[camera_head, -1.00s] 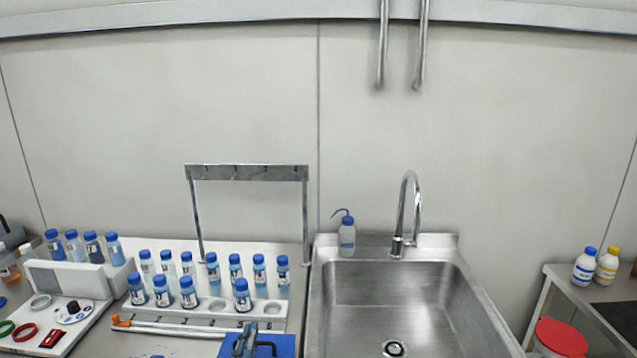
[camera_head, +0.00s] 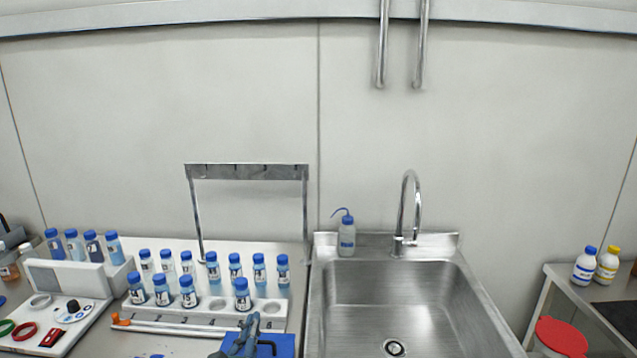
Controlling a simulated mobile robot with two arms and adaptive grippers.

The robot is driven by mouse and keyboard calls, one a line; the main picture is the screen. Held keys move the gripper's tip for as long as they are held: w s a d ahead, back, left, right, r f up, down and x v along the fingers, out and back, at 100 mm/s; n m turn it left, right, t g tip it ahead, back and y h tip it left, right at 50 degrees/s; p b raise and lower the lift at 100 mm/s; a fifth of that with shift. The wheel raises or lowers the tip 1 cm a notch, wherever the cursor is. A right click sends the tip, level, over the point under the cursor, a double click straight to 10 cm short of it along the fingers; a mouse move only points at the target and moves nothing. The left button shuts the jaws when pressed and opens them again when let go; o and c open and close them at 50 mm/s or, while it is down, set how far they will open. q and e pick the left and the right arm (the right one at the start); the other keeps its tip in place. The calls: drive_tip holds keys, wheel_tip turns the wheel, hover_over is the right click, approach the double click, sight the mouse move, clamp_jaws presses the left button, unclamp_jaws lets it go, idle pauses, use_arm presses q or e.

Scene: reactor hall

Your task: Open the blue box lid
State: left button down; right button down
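The blue box (camera_head: 284,346) is at the bottom edge of the head view, left of the sink. Only its far part shows, with a dark bent handle-like piece on its top; the rest is cut off by the frame. My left gripper (camera_head: 248,328) is at the left part of the box, over or against it. I cannot tell whether it touches the box, and its finger opening is not clear. My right gripper is not in view.
A white rack (camera_head: 205,308) with several blue-capped bottles stands just behind the box. A rod with an orange end (camera_head: 165,327) lies left of it. The steel sink (camera_head: 395,295) is to the right, with a wash bottle (camera_head: 347,237) at its back.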

use_arm(q)
drive_tip(key=shift+w, duration=0.1)
drive_tip(key=shift+w+d+b, duration=0.1)
drive_tip(key=shift+w+b, duration=0.2)
drive_tip(key=shift+w, duration=1.1)
drive_tip(key=shift+s+r+p, duration=0.25)
drive_tip(key=shift+s+p, duration=0.2)
drive_tip(key=shift+s, duration=0.75)
drive_tip(key=shift+s+r+p, duration=0.25)
drive_tip(key=shift+s+p, duration=0.2)
drive_tip(key=shift+s, duration=0.75)
drive_tip(key=s+r+p, duration=0.1)
drive_tip(key=s, duration=0.6)
drive_tip(key=shift+s+a+p, duration=0.15)
drive_tip(key=shift+a+p, duration=0.1)
drive_tip(key=shift+p, duration=0.1)
